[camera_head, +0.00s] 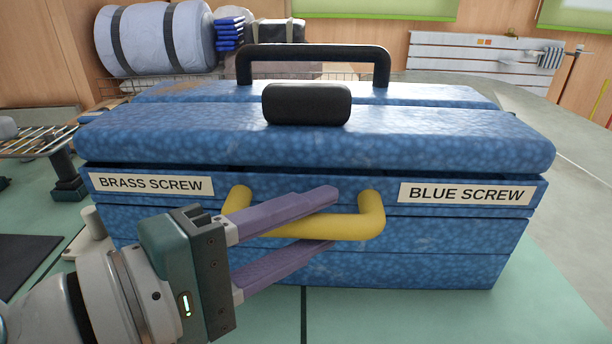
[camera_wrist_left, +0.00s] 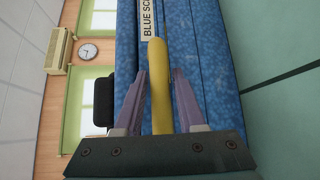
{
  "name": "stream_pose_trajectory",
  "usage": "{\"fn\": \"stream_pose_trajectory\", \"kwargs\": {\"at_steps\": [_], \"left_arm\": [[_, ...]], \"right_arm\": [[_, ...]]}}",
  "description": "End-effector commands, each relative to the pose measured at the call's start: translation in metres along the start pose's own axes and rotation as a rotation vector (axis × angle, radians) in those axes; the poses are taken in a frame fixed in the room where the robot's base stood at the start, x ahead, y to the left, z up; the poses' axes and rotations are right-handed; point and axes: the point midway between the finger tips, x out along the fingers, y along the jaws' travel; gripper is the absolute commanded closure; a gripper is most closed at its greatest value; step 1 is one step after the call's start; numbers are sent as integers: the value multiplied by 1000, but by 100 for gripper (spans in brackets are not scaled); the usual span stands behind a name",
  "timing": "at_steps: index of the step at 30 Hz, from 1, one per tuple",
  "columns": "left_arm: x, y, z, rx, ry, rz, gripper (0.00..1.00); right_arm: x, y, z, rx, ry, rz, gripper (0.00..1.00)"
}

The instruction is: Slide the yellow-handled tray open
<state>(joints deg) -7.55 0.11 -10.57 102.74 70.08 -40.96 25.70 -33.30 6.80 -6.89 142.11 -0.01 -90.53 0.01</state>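The blue speckled toolbox (camera_head: 310,140) stands on the green table. Its upper tray (camera_head: 300,190) has a yellow handle (camera_head: 371,212) between labels reading BRASS SCREW (camera_head: 150,184) and BLUE SCREW (camera_head: 467,194). The tray front looks about flush with the box. My left gripper (camera_head: 328,218) reaches in from the left, with one purple finger above the handle bar and one below. In the left wrist view the yellow handle (camera_wrist_left: 160,85) runs between the two fingers (camera_wrist_left: 160,76), with gaps visible beside it. The gripper is open around it. My right gripper is not in view.
The toolbox has a black latch (camera_head: 306,104) and a black carry handle (camera_head: 313,52) on top. A wire rack (camera_head: 35,142) and a dark flat pad (camera_head: 25,258) lie to the left. The table right of the box is clear.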

Motion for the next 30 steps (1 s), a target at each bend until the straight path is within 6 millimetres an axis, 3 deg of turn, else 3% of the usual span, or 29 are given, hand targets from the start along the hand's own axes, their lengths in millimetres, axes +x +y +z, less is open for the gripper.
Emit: {"fn": "stream_pose_trajectory", "kwargs": {"at_steps": [1, 10, 30], "left_arm": [[0, 0, 0, 0, 0, 0, 68], [0, 0, 0, 0, 0, -1, 100], [0, -1, 0, 0, 0, -1, 100]], "right_arm": [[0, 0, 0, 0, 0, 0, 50], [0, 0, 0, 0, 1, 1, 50], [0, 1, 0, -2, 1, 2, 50]]}}
